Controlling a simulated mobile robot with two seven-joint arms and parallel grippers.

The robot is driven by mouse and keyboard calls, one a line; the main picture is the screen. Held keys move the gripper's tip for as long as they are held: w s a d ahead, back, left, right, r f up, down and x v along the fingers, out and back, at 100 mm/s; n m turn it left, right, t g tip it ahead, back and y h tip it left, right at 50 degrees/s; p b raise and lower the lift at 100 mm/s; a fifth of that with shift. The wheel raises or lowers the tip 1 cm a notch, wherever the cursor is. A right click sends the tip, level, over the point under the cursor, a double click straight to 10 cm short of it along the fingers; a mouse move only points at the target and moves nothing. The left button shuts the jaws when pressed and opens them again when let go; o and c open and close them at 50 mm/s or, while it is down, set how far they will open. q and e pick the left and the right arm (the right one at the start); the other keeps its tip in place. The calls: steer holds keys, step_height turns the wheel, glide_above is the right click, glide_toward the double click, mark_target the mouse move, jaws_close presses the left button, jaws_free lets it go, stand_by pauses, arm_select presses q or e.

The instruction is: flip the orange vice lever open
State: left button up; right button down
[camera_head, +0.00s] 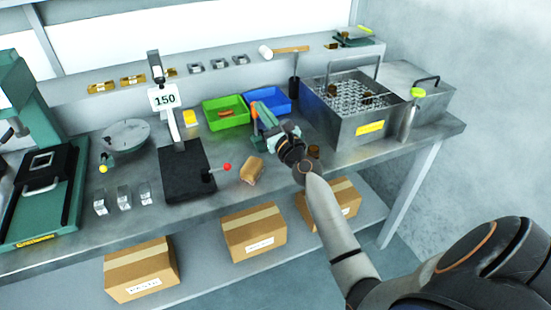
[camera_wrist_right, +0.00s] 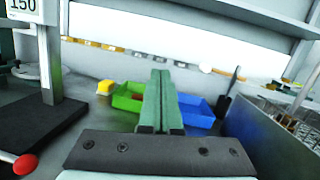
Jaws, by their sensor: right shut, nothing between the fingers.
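The orange lever (camera_head: 254,111) shows as a small upright orange piece near the middle of the bench in the head view. The green vice (camera_head: 260,143) is below it, largely covered by my right gripper (camera_head: 263,110). My right gripper's green fingers are shut and empty, close beside the lever; I cannot tell whether they touch it. In the right wrist view the shut fingers (camera_wrist_right: 160,75) point forward between two bins, and neither lever nor vice can be made out. My left gripper is not in view.
A green bin (camera_head: 226,123) and a blue bin (camera_head: 282,108) stand just behind the vice. A metal basket tank (camera_head: 340,128) is to the right. A black stand base (camera_head: 185,180) with a red ball knob (camera_head: 227,167) and a brown block (camera_head: 252,170) are to the left.

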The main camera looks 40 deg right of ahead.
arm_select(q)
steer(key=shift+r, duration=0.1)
arm_select(e)
steer(key=shift+w+d+r, duration=0.1)
steer(key=shift+w+r, duration=0.05)
steer(key=shift+w, duration=0.25)
stand_by(0.3)
